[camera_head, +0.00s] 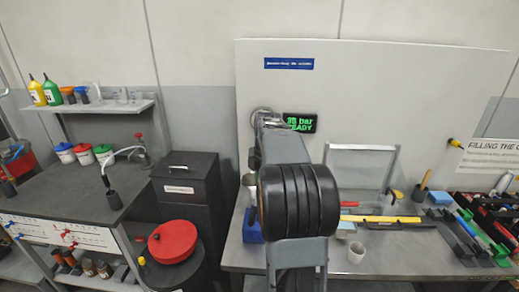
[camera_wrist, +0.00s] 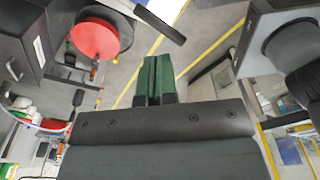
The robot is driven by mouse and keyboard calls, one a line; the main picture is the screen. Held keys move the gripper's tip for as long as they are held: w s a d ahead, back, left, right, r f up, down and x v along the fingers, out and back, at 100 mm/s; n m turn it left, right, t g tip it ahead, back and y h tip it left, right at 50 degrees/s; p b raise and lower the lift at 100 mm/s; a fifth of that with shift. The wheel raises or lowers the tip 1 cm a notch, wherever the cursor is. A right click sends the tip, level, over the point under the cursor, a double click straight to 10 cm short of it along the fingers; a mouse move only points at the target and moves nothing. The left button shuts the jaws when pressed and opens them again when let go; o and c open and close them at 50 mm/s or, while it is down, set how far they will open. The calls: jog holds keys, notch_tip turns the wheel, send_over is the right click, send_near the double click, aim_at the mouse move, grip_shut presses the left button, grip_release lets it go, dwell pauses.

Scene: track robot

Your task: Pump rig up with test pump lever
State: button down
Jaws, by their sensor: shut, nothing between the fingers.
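My gripper (camera_wrist: 157,62) shows in the wrist view as two green fingers pressed together, with nothing between them. In the head view my own arm hides it. A light bar with a black grip (camera_wrist: 160,24) lies beyond the fingertips in the wrist view, apart from them; it may be the test pump lever, but I cannot be sure. A black display (camera_head: 300,123) on the back panel has green text that looks like "35 bar READY", its left part close to my arm. The rig's body is mostly hidden behind my arm.
A shelf (camera_head: 100,106) with bottles hangs at left.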

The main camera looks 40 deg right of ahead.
jog(key=a+f, duration=0.1)
jog(key=f, duration=0.1)
jog(key=a+f, duration=0.2)
jog(key=shift+a+f, duration=0.1)
